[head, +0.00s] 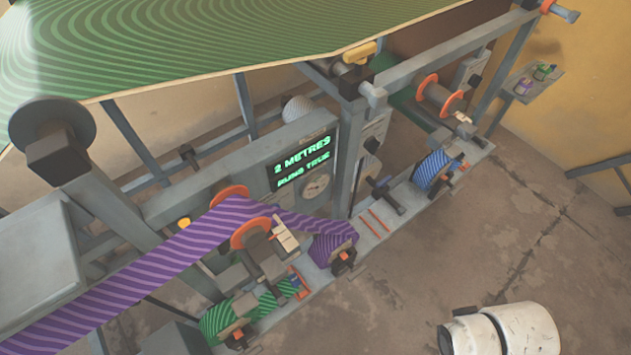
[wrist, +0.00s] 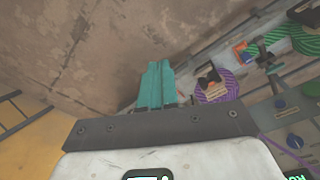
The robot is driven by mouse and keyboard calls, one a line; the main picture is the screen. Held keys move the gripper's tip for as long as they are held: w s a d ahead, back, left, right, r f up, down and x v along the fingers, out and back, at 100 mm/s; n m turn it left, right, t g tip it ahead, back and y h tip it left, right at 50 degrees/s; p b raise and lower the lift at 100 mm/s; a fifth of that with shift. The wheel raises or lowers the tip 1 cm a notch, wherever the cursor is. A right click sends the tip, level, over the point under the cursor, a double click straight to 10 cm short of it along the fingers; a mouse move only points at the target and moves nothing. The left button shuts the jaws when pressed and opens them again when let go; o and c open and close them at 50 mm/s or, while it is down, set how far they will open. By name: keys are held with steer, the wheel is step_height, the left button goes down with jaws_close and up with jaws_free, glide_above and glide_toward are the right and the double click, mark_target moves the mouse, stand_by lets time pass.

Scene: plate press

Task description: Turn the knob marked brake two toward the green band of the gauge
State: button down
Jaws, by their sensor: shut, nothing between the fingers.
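A round pale gauge (head: 316,186) sits on the grey panel under a screen with green letters; its needle and green band are too small to make out. Black knobs with small label plates stand by the rolls: one by the purple roll (head: 342,262), one by the green roll (head: 240,335), one by the blue roll (head: 445,185). I cannot read which is brake two. In the wrist view, my gripper (wrist: 158,75) has teal fingers, shut and empty, left of the purple roll (wrist: 215,92) and its black knob (wrist: 208,76). I see no contact.
A purple striped web (head: 150,260) runs over orange-flanged rollers. A large green striped sheet (head: 180,45) covers the top left. Bare concrete floor (head: 440,260) lies open in front of the press.

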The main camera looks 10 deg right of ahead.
steer(key=c, duration=1.8)
jaws_free()
steer(key=o, duration=0.6)
steer(key=w+a+f+t+y, duration=0.1)
steer(key=w, duration=0.2)
steer(key=w+a+f+n+t+y+b, duration=0.1)
steer(key=w+f, duration=0.1)
steer(key=w, duration=0.1)
steer(key=w+a+f+t+y+b, duration=0.1)
steer(key=w, duration=0.3)
steer(key=shift+a+f+n+y, duration=0.15)
steer(key=shift+n+y, duration=0.15)
steer(key=shift+y, duration=0.1)
steer(key=shift+o, duration=0.3)
steer(key=w+a+t+y+b, duration=0.1)
steer(key=w+t+y+b, duration=0.1)
steer(key=w, duration=0.7)
steer(key=shift+r+t+y, duration=0.3)
steer(key=shift+t+y, duration=0.2)
steer(key=shift+t, duration=0.1)
steer(key=m+t+y+b, duration=0.1)
steer(key=t+y+b, duration=0.1)
steer(key=t, duration=0.6)
glide_toward(378, 148)
steer(key=x, duration=0.8)
steer(key=shift+w+f, duration=0.15)
steer(key=shift+w, duration=0.1)
steer(key=shift+c, duration=0.2)
jaws_close()
